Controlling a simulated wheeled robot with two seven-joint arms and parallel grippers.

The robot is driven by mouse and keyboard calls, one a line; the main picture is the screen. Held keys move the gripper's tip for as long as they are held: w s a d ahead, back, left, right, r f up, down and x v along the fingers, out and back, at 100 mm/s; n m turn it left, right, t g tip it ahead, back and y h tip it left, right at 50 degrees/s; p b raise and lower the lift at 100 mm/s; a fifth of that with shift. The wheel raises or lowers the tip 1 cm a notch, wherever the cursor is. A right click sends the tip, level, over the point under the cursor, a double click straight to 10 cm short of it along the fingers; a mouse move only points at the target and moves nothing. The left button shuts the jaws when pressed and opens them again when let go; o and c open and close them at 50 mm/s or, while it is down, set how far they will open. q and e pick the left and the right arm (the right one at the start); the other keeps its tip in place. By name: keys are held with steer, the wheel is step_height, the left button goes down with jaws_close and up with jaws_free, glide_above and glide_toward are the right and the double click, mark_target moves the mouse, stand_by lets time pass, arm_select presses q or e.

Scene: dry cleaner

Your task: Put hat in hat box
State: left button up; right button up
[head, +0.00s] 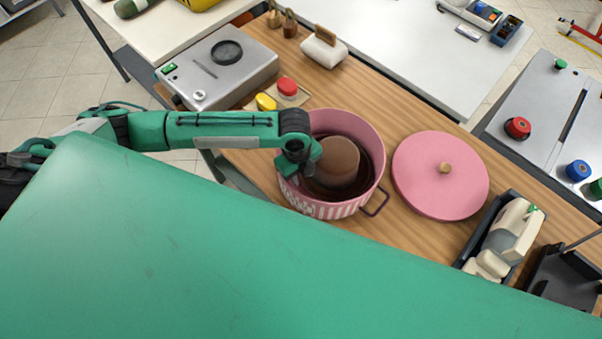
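A brown hat (336,163) with a darker brim is inside the round pink hat box (365,129), which stands open on the wooden table. The box has a striped side and a dark handle. Its round pink lid (422,176) with a wooden knob lies flat on the table, right of the box. My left gripper (304,168) is at the box's left side, beside the hat's crown. Its fingers are mostly hidden by its own wrist, so I cannot tell if it touches the hat or the brim. My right gripper is not in view.
A grey metal device (222,66) stands on the table at the upper left, near red and yellow round items. A dark tray (476,262) with a white and grey object is right of the lid. A white table (400,42) lies behind. My green body covers the lower view.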

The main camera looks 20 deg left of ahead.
arm_select(q)
steer(key=r, duration=0.3)
steer(key=r+b, duration=0.1)
steer(key=r, duration=0.1)
steer(key=shift+w+a, duration=0.15)
steer(key=shift+a, duration=0.1)
step_height(320, 180, up, 9)
steer(key=shift+a+f+b, duration=0.15)
steer(key=shift+a+b, duration=0.2)
steer(key=shift+a, duration=0.1)
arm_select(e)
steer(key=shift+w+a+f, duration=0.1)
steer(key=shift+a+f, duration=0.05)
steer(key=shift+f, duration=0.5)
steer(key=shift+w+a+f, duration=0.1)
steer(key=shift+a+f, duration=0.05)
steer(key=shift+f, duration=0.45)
